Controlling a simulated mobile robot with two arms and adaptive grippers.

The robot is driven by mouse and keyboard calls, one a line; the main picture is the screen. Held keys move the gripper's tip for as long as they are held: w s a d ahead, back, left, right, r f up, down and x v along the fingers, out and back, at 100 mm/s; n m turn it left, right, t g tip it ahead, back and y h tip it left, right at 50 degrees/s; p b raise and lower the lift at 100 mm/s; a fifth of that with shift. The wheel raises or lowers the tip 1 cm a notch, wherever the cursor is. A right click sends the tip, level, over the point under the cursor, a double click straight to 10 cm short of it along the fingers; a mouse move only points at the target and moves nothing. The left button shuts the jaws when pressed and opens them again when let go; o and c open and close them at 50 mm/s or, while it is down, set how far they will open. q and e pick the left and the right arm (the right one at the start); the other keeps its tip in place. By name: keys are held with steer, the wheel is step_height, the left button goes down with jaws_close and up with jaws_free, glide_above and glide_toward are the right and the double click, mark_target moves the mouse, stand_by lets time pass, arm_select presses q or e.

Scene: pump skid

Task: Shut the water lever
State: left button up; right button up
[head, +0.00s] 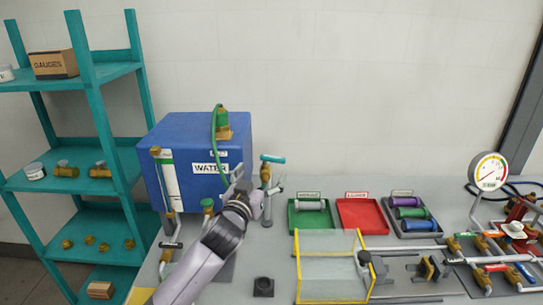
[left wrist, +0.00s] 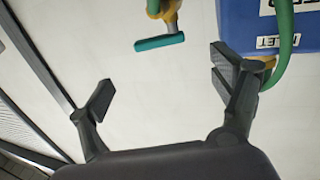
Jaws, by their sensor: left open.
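The blue tank (head: 195,150) labelled WATER stands on the bench. A brass valve (head: 265,172) on a grey post stands just right of it. The water lever (head: 273,159), a teal handle, points to the right from the top of that valve. My left gripper (head: 259,181) is in front of the valve, open and empty. In the left wrist view the lever (left wrist: 160,42) lies beyond the open fingertips (left wrist: 163,86), sideways in the gap between them, with no visible contact. The valve body is cut off by that view's top edge. My right gripper is not in view.
A green hose (head: 215,140) loops down the tank's front. A clear guard with yellow edges (head: 331,265) stands right of my left arm. Green and red trays (head: 362,215) lie behind it. A gauge (head: 489,170) and piping fill the right. Teal shelves (head: 95,110) stand at left.

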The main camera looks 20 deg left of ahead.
mark_target(272, 159)
arm_select(q)
steer(key=w+p, duration=0.2)
steer(key=w, duration=0.7)
steer(key=shift+w, duration=0.2)
steer(key=shift+c, duration=0.5)
